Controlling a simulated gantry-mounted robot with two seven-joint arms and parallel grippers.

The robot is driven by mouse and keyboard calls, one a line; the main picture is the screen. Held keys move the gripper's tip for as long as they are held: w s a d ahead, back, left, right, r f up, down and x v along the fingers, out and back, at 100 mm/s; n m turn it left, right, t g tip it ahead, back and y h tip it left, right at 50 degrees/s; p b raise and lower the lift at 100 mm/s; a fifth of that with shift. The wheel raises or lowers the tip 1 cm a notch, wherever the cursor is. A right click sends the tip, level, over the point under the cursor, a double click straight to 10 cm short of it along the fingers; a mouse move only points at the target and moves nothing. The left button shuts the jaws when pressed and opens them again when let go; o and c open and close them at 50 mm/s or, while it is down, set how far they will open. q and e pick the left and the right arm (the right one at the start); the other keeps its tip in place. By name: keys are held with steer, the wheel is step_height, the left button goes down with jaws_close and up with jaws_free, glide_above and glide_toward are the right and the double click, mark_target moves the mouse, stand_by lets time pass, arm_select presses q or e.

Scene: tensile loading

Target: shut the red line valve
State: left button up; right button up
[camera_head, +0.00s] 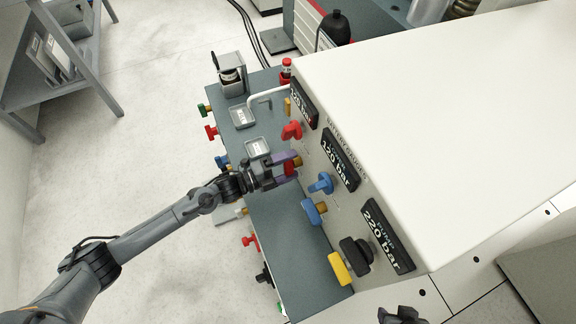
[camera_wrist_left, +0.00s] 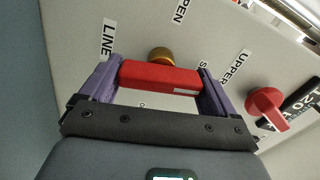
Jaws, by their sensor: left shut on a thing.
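The red line valve is a red bar handle (camera_wrist_left: 160,76) on a brass stem (camera_wrist_left: 161,55), on the pale panel face by the LINE label (camera_wrist_left: 108,38). My left gripper (camera_head: 287,168) reaches it from the left in the head view. Its two purple fingers are shut on the handle's two ends in the wrist view, and the bar spans between them. An OPEN label (camera_wrist_left: 180,10) is above the stem; a label starting with S beside the right finger is partly hidden. In the head view the handle is mostly covered by the fingers. My right gripper (camera_head: 402,315) shows only partly at the bottom edge.
Another red knob (camera_head: 292,130) sits farther up the panel, blue handles (camera_head: 321,184) and a yellow-black one (camera_head: 341,268) nearer. Pressure displays (camera_head: 388,236) line the panel. Small trays (camera_head: 243,117) lie on the dark bench top (camera_head: 285,228).

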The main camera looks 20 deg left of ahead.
arm_select(q)
steer(key=shift+f+m, duration=0.1)
steer(key=shift+m, duration=0.7)
steer(key=o, duration=0.8)
steer(key=shift+p+v, duration=1.35)
steer(key=shift+v, duration=4.15)
steer(key=shift+d, duration=0.1)
